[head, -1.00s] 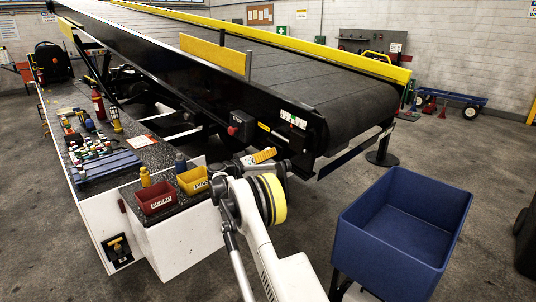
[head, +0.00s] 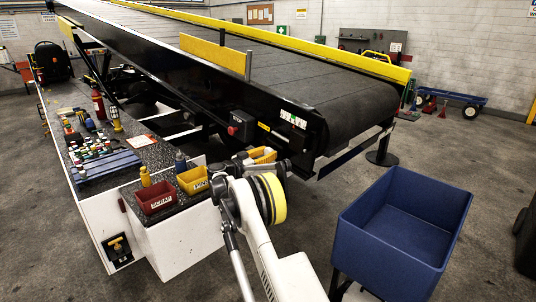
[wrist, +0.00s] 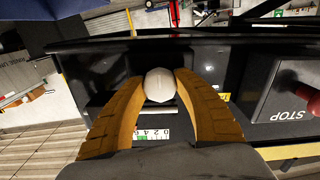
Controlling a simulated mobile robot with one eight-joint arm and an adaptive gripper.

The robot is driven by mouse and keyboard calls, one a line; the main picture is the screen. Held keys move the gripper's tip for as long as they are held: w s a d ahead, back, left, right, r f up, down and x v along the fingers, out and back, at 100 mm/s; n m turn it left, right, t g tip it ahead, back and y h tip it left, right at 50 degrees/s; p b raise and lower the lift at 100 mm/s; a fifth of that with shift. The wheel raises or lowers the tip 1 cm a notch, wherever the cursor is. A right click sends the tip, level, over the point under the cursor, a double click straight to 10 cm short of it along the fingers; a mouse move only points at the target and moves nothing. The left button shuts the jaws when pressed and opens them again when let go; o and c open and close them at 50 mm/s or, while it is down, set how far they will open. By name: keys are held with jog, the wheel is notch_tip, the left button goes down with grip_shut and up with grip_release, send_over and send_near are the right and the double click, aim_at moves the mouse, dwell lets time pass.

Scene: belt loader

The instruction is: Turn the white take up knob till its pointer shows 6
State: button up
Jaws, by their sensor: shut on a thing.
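The white take up knob (wrist: 160,85) shows in the middle of the wrist view, on the dark side of the belt loader. My gripper (wrist: 160,88) has its two yellow-brown fingers on either side of the knob and is shut on it. I cannot make out the pointer. In the head view my gripper (head: 262,155) is at the loader's near side, and the knob is hidden there.
A red stop button (wrist: 300,85) on a grey box marked STOP sits to the right in the wrist view. In the head view a blue bin (head: 390,230) stands at the right. Red (head: 155,198) and yellow (head: 193,180) small bins sit on the bench.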

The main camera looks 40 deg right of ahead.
jog(key=o, duration=1.2)
jog(key=a, duration=1.2)
jog(key=shift+s, duration=0.45)
